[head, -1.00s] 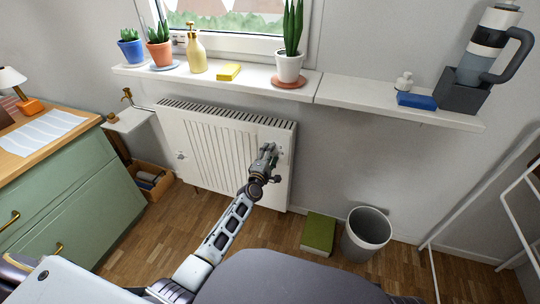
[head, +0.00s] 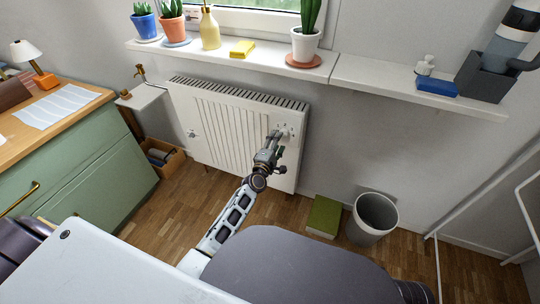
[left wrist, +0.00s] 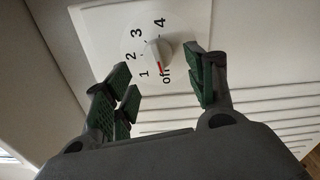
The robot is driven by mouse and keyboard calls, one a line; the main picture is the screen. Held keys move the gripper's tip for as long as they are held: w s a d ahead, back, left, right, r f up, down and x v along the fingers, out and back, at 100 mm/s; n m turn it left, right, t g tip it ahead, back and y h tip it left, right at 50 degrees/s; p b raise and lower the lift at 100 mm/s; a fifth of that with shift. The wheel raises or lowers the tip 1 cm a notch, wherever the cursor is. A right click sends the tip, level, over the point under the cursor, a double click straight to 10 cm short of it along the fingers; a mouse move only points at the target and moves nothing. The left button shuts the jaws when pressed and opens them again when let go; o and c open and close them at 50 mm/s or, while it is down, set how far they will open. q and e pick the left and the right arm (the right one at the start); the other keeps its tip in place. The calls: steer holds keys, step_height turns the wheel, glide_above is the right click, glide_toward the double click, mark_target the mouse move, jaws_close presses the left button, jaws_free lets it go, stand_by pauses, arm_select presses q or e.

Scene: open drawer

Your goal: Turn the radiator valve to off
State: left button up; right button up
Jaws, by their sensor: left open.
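The radiator valve is a round white dial (left wrist: 158,50) on a white plate, marked 1, 2, 3, 4 and off. Its red pointer mark is by the word off, on the side towards 1. In the head view the valve plate (head: 287,129) is at the upper right of the white radiator (head: 225,130). My left gripper (head: 274,140) is in front of the plate, just below and left of its middle. In the left wrist view its green-padded fingers (left wrist: 157,62) are open and apart, one on each side of the dial in the picture. Contact cannot be told. My right gripper is not in view.
A window sill (head: 235,62) with potted plants runs above the radiator. A green cabinet (head: 95,150) stands left. A grey bin (head: 374,218) and a green box (head: 323,215) are on the floor at right. A second small knob (head: 192,134) is on the radiator's left side.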

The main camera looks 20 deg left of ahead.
arm_select(q)
steer(key=s, duration=0.7)
stand_by(0.3)
steer(key=shift+a, duration=0.1)
steer(key=shift+m, duration=0.3)
stand_by(0.3)
